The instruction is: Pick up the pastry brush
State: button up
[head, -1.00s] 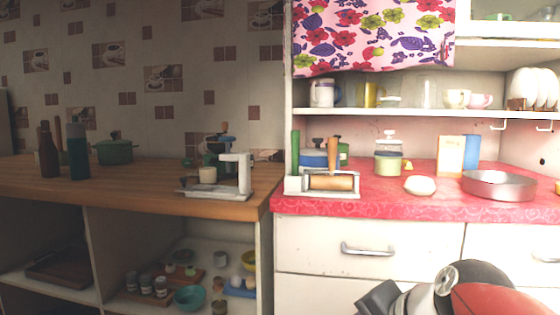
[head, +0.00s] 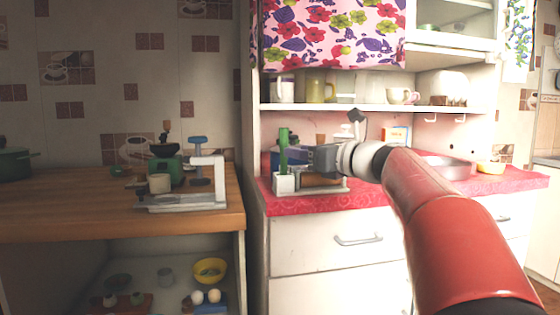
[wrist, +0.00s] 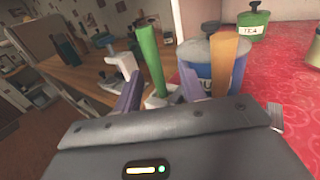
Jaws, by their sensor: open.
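A green upright handle (head: 283,145) stands in a small white holder (head: 284,184) at the left end of the red counter. A tan upright handle (wrist: 228,62) stands to its right in the wrist view. Bristles are not visible on either, so I cannot tell which is the pastry brush. My gripper (head: 296,154) is open and points left, close to the green handle. In the wrist view the green handle (wrist: 150,58) appears between my two fingers (wrist: 160,90). Contact cannot be judged. The lower end of the green handle is hidden.
A blue canister (wrist: 200,58) and a green tea tin (wrist: 253,24) stand behind the handles. A shelf (head: 350,107) with cups runs above. A wooden counter (head: 90,210) adjoins at left.

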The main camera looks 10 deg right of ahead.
aim_at(284, 175)
jog(key=x, duration=0.5)
jog(key=shift+s+a+r+p, duration=0.15)
jog(key=shift+a+p, duration=0.2)
jog(key=shift+a, duration=0.05)
jog(key=shift+c, duration=0.3)
grip_shut()
